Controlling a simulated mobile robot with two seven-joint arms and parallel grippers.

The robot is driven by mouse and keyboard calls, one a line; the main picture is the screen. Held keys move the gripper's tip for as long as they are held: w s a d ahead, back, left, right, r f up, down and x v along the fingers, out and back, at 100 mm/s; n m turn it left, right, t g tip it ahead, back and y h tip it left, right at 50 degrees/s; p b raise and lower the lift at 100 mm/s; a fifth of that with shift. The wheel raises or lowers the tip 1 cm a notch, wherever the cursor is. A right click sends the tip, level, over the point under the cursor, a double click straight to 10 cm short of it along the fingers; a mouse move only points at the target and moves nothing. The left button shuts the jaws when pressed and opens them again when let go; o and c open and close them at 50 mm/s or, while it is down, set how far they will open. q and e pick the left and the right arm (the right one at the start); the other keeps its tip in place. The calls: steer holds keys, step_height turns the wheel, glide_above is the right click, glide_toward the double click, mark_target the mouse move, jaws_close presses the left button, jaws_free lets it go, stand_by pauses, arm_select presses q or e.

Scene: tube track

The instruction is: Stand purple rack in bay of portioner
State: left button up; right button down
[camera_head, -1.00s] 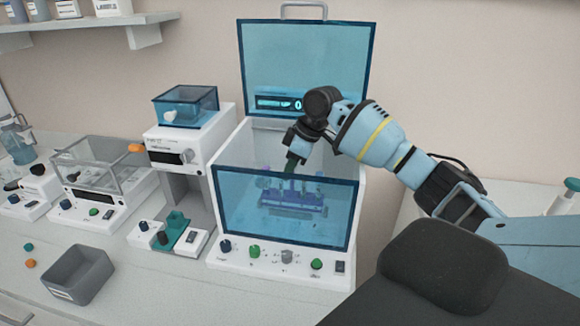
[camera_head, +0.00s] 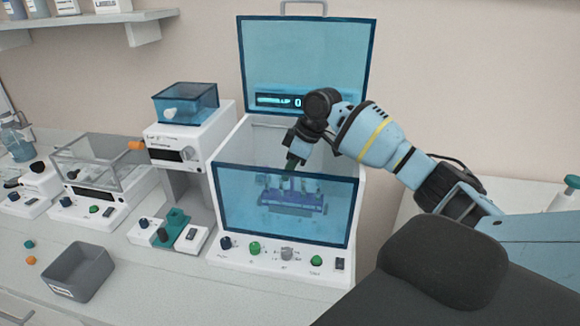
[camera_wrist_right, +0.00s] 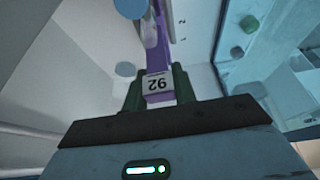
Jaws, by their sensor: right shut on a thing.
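The portioner (camera_head: 278,248) is a white machine with a blue see-through front wall and its blue lid (camera_head: 305,65) standing open. The purple rack (camera_head: 294,198) is inside it, seen through the front wall, with tubes in it. My right gripper (camera_head: 292,165) reaches down into the machine from above. In the right wrist view, its green fingers (camera_wrist_right: 160,90) are shut on the purple rack (camera_wrist_right: 158,45) at a white label reading 92. Whether the rack's base touches the bay floor I cannot tell. My left gripper is not in view.
Left of the portioner stand a white machine with a blue-topped box (camera_head: 186,103) and a clear-lidded machine (camera_head: 100,170). A grey bin (camera_head: 78,272) sits on the counter at the front left. The portioner's walls surround the right gripper closely.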

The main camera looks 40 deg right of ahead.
steer(key=shift+f, duration=0.25)
steer(key=c, duration=1.1)
jaws_free()
steer(key=shift+o, duration=0.2)
steer(key=shift+s+d+r, duration=0.1)
steer(key=shift+d+r, duration=0.05)
steer(key=shift+r, duration=0.35)
steer(key=v, duration=0.6)
steer(key=shift+s+r, duration=0.2)
steer(key=shift+r, duration=0.15)
